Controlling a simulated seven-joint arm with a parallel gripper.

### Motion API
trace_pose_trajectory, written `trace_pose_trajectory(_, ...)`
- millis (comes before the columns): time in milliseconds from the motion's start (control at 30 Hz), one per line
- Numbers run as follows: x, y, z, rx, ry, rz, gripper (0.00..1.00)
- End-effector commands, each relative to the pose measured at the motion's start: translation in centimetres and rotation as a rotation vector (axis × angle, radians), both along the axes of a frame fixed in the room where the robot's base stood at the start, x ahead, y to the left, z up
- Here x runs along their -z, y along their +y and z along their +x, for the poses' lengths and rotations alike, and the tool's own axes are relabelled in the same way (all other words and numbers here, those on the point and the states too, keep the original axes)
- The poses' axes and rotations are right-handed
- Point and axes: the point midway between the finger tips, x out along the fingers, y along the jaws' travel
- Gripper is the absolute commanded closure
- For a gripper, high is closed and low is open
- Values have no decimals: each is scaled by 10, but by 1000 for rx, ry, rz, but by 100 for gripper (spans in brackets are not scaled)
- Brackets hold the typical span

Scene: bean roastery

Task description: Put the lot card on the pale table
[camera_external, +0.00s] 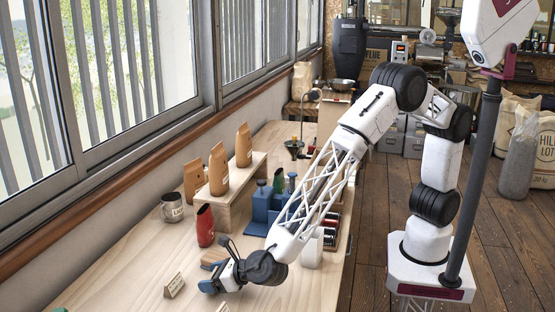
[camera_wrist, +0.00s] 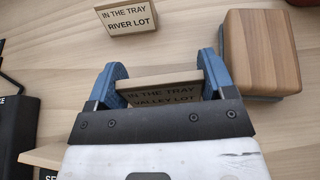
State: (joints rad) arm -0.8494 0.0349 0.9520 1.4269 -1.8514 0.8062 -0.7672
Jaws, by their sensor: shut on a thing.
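My gripper (camera_wrist: 163,63) is shut on a small wooden lot card (camera_wrist: 160,90) reading "IN THE TRAY VALLEY LOT". The card spans the gap between the blue fingertips, with its lower part hidden by the gripper body. In the external view my gripper (camera_external: 208,286) is low over the pale wooden table (camera_external: 115,275); I cannot tell whether the held card touches it. A second card (camera_wrist: 127,17), "IN THE TRAY RIVER LOT", stands on the table beyond my gripper. A card also shows left of my gripper in the external view (camera_external: 174,286).
A wooden block (camera_wrist: 262,50) on a grey-blue base is close to the right finger. A mug (camera_external: 172,207), a red vessel (camera_external: 205,226) and a wooden riser (camera_external: 232,190) with bags stand farther back. Another card (camera_wrist: 42,157) is partly hidden at lower left.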

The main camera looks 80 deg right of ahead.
Motion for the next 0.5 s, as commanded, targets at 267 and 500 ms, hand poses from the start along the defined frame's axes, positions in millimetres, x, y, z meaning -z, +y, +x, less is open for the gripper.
trace_pose_trajectory(267,10,0,0,1,-1,2,47)
trace_pose_trajectory(500,11,0,0,0,0,1,47)
